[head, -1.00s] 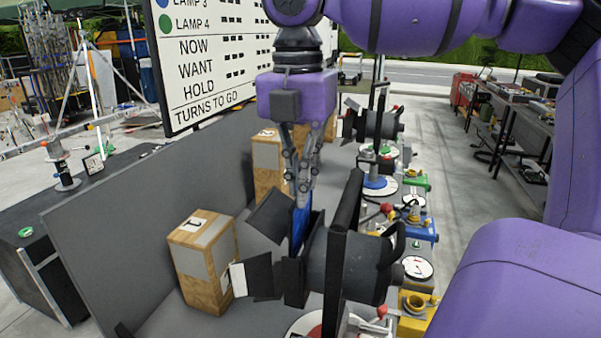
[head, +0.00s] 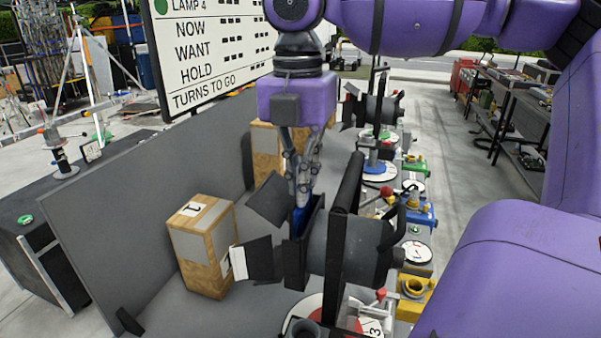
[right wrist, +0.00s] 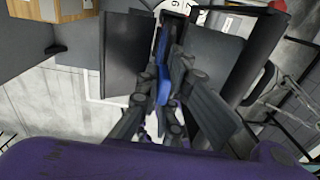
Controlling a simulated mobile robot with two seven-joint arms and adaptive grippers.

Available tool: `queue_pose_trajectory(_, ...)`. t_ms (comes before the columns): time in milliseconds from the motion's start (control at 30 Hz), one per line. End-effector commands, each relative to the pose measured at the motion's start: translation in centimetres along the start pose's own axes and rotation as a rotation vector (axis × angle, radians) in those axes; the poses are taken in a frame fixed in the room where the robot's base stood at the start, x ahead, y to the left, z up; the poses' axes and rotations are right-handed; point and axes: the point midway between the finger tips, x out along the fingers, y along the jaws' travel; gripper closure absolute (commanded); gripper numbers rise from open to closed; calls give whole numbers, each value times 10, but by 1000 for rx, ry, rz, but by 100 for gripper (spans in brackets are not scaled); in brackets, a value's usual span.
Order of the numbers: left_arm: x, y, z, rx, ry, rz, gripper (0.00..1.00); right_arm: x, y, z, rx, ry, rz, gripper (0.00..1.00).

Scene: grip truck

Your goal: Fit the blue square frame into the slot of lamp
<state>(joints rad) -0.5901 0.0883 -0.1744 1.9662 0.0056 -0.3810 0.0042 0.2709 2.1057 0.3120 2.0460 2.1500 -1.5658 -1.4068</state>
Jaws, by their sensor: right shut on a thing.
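The near lamp (head: 345,255) is a dark cylinder with black flaps, and its front slot faces left. The blue square frame (head: 299,220) is mostly hidden, with a small part showing low between the flaps at the lamp's front. It shows as a blue strip in the right wrist view (right wrist: 163,75). My right gripper (head: 302,192) points down above the lamp front and is shut on the frame. The frame's lower part seems to be inside the slot; how deep it sits is hidden. My left gripper is not in view.
A wooden block (head: 205,250) stands left of the lamp, with more wooden blocks behind. A second dark lamp (head: 375,108) stands farther back. Coloured stands and dials (head: 417,252) line the right side. A grey panel (head: 130,215) stands at left, below a white board (head: 205,50).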

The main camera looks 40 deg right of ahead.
Motion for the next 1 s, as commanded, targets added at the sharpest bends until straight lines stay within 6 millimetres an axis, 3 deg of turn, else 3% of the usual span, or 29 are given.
queue_pose_trajectory(1000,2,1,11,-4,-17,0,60,32,1,0,0,1,-1,100)
